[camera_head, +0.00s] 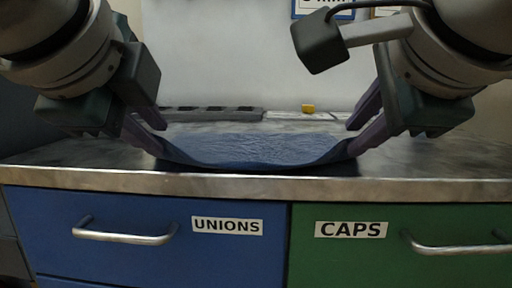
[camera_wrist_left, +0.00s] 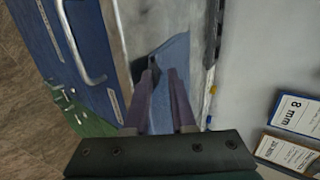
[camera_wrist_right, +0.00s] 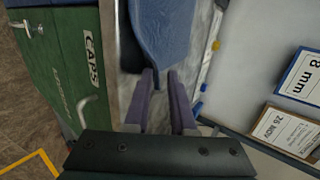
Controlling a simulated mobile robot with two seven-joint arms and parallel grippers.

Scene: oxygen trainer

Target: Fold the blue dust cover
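The blue dust cover (camera_head: 255,150) lies on the metal worktop, with its front edge sagging between two raised front corners. My left gripper (camera_head: 148,130) is at its front left corner; in the left wrist view the cover (camera_wrist_left: 172,52) runs to the narrow gap between the fingertips (camera_wrist_left: 160,74). My right gripper (camera_head: 358,132) is at the front right corner; in the right wrist view the cover (camera_wrist_right: 160,30) narrows to the fingertips (camera_wrist_right: 160,74). Both grippers look shut on the cover's corners. The pinched cloth is partly hidden by the fingers.
The worktop's metal front edge (camera_head: 260,184) runs above a blue UNIONS drawer (camera_head: 130,215) and a green CAPS drawer (camera_head: 350,255), both with bar handles. Behind the cover are a dark slotted rack (camera_head: 210,113) and a small yellow object (camera_head: 308,108) near the wall.

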